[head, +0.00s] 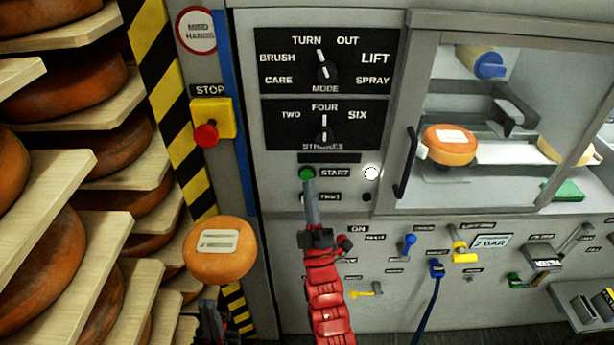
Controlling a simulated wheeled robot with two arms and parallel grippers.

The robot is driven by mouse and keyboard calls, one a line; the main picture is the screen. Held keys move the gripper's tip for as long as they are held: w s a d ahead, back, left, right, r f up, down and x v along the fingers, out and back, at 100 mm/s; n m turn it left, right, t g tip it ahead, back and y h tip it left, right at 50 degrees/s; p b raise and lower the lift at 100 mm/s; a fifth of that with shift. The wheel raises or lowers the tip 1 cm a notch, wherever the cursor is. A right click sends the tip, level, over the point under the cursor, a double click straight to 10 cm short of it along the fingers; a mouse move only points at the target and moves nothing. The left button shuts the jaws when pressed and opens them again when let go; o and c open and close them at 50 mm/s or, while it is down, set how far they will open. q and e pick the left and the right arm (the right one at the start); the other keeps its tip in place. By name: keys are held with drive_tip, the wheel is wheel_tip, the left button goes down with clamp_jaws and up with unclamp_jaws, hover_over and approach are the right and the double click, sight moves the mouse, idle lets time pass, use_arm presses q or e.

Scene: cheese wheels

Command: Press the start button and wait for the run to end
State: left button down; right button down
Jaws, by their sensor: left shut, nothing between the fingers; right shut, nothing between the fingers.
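The green start button (307,173) is on the grey panel beside the START label. My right gripper (312,190) is shut and empty, its tip pointing up just below the button; I cannot tell whether it touches. A round white lamp (371,173) to the right of the label looks bright. The mode dial (326,71) points up and slightly left, near TURN. The strokes dial (324,136) points up at FOUR. My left gripper (211,312) is shut, low at the left, below an orange labelled cheese wheel (221,262). What carries that wheel is hidden.
A red stop button (205,134) on a yellow box is left of the panel. Shelves of cheese wheels (74,88) fill the left. A glazed cabinet (472,187) at right holds another labelled cheese (449,152). Levers and a blue hose (427,308) are below.

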drive_tip(key=shift+w, duration=0.1)
idle(0.5)
drive_tip(key=shift+w+b, duration=0.35)
drive_tip(key=shift+b, duration=0.3)
